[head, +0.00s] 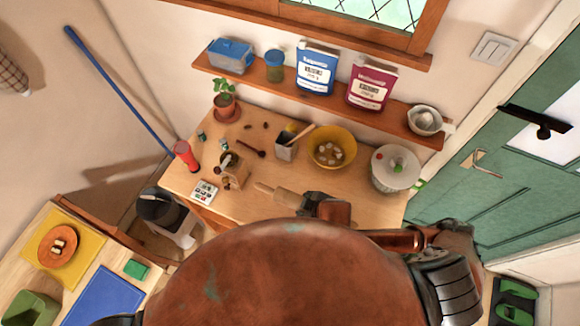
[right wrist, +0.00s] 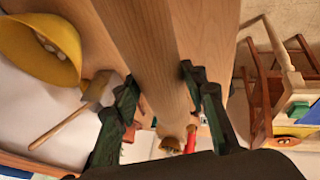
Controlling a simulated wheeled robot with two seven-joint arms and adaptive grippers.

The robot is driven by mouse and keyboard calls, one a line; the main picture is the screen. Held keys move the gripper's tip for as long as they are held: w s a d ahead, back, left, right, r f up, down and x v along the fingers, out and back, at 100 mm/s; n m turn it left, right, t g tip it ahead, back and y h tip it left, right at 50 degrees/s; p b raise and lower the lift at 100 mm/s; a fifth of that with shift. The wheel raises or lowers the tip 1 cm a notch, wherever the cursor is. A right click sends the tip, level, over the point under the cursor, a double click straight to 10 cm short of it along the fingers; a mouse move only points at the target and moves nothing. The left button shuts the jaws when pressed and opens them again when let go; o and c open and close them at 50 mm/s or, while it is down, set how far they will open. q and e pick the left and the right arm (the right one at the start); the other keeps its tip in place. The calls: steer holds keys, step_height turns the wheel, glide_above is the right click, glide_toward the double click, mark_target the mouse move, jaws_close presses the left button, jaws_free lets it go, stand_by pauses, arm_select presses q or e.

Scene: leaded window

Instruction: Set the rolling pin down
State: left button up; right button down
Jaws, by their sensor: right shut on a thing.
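The wooden rolling pin (head: 285,200) shows in the head view over the front of the wooden table (head: 225,204), its left handle pointing left. My right gripper (head: 322,205) is at the pin's right part, partly behind my own body. In the right wrist view the pale pin (right wrist: 150,50) runs lengthwise between the two dark fingers of my right gripper (right wrist: 163,98), which is shut on it. I cannot tell whether the pin touches the tabletop. My left gripper is not in view.
A dark wooden spoon (head: 249,148) and a white labelled box (head: 204,191) lie to the left. Bare tabletop lies around the pin's left end.

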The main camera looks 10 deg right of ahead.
steer(key=w+d+f+b, duration=0.1)
steer(key=w+f+b, duration=0.1)
steer(key=w+b, duration=0.1)
steer(key=w+d+f+b, duration=0.1)
steer(key=w+f+b, duration=0.2)
steer(key=w, duration=0.2)
steer(key=w+d+f+b, duration=0.1)
steer(key=w+f+b, duration=0.2)
steer(key=w, duration=0.1)
steer(key=shift+w+d+b, duration=0.15)
steer(key=shift+d+b, duration=0.2)
steer(key=shift+b, duration=0.05)
steer(key=shift+w+d+f, duration=0.1)
steer(key=shift+w+f, duration=0.25)
steer(key=shift+f, duration=0.2)
steer(key=shift+w+d+f, duration=0.1)
steer(key=shift+w+f, duration=0.2)
steer(key=shift+f, duration=1.55)
steer(key=c, duration=1.2)
jaws_free()
steer(key=shift+s+f, duration=0.1)
steer(key=shift+f, duration=0.1)
